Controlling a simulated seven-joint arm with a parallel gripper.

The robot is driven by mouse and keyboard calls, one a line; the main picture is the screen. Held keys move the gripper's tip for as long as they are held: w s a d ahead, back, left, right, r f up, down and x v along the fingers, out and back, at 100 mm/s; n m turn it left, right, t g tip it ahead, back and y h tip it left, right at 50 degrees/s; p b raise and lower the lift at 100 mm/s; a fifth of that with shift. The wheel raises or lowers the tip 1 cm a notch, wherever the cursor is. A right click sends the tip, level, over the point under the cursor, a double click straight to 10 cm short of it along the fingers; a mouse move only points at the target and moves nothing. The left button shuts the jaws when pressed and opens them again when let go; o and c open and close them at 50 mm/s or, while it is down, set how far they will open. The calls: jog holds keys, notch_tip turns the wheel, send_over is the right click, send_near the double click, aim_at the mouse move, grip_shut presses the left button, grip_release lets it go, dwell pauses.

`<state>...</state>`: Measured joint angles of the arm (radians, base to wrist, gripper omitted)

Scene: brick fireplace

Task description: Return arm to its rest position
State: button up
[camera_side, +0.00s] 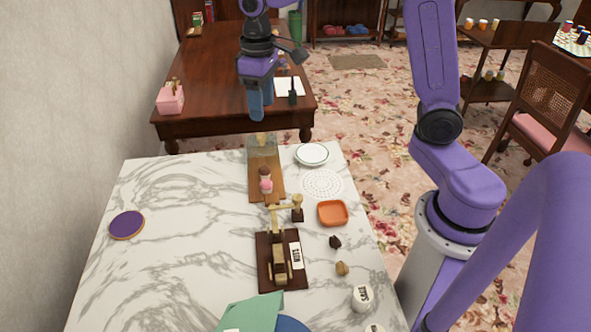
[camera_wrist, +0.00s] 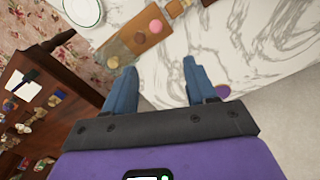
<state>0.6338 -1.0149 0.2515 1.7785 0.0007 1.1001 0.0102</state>
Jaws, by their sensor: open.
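My gripper (camera_side: 256,104) is raised above the far end of the marble table (camera_side: 190,215) in the side view, its fingers pointing down. In the wrist view my gripper (camera_wrist: 155,85) has its two blue fingers spread wide apart with nothing between them. Below and beyond the fingers lies a wooden board (camera_wrist: 140,35) with small round pieces on it. The same board (camera_side: 262,194) shows in the side view near the table's far edge, with a clear box (camera_side: 262,146) at its far end. My gripper touches none of these.
A brass balance scale on a dark base (camera_side: 270,285), an orange dish (camera_side: 332,213), a white plate (camera_side: 312,154) and a purple disc (camera_side: 127,225) stand on the marble table. A wooden desk (camera_side: 205,75) with a pink box (camera_side: 170,99) is behind. The table's left side is mostly clear.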

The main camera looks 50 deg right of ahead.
jog(key=s+f+n, duration=0.3)
jog(key=s+n, duration=0.5)
jog(key=s, duration=1.9)
jog(key=shift+s, duration=0.15)
